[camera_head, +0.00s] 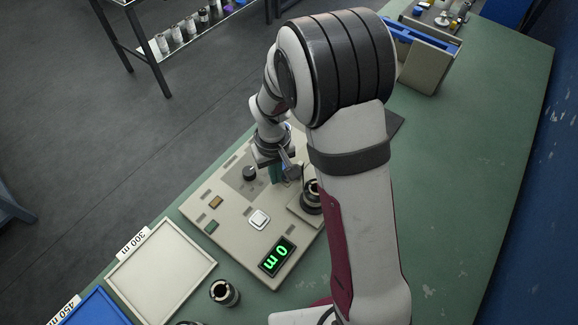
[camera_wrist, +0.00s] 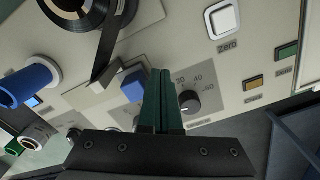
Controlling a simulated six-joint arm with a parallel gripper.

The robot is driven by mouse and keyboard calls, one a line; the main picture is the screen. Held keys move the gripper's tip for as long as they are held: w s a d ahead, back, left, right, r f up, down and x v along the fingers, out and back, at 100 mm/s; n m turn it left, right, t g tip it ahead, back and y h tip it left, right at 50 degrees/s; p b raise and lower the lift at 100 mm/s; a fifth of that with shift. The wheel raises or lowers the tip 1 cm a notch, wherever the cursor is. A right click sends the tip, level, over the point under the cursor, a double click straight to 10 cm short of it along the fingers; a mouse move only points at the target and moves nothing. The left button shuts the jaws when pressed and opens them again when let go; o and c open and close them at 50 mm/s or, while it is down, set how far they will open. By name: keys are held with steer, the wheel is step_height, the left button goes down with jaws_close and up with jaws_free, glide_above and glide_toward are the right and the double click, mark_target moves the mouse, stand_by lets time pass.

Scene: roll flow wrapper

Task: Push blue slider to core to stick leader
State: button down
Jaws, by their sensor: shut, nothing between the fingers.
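The blue slider (camera_wrist: 134,86) is a small blue block on the beige machine panel, in the middle of the wrist view. A dark tape leader (camera_wrist: 106,58) hangs from the roll toward it over a pale metal piece. The core (camera_wrist: 82,8), black with a pale centre, is at the top left of the wrist view; in the head view it stands on the panel (camera_head: 312,196). My gripper (camera_wrist: 161,74) is shut and empty, its green fingers just right of the slider in the wrist view. I cannot tell whether they touch. In the head view, my gripper (camera_head: 277,178) is low over the panel.
The panel has a black knob (camera_wrist: 190,102), a white Zero button (camera_wrist: 223,19) and a green display (camera_head: 277,257) reading 0 m. A blue spool (camera_wrist: 28,84) is left in the wrist view.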

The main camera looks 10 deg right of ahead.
steer(key=shift+w+d, duration=3.6)
steer(key=shift+w, duration=0.1)
steer(key=shift+s+a, duration=0.45)
steer(key=shift+s, duration=0.05)
step_height(320, 180, up, 8)
steer(key=s+r+m, duration=0.2)
steer(key=s+r, duration=0.2)
steer(key=s, duration=0.3)
steer(key=s+r+m, duration=0.2)
steer(key=s+r, duration=0.3)
steer(key=s, duration=0.3)
steer(key=s+a+m+y, duration=0.1)
steer(key=s+m, duration=0.3)
steer(key=s, duration=1)
steer(key=shift+a+f+m+y, duration=0.3)
steer(key=shift+a+y, duration=0.1)
steer(key=shift+a, duration=0.05)
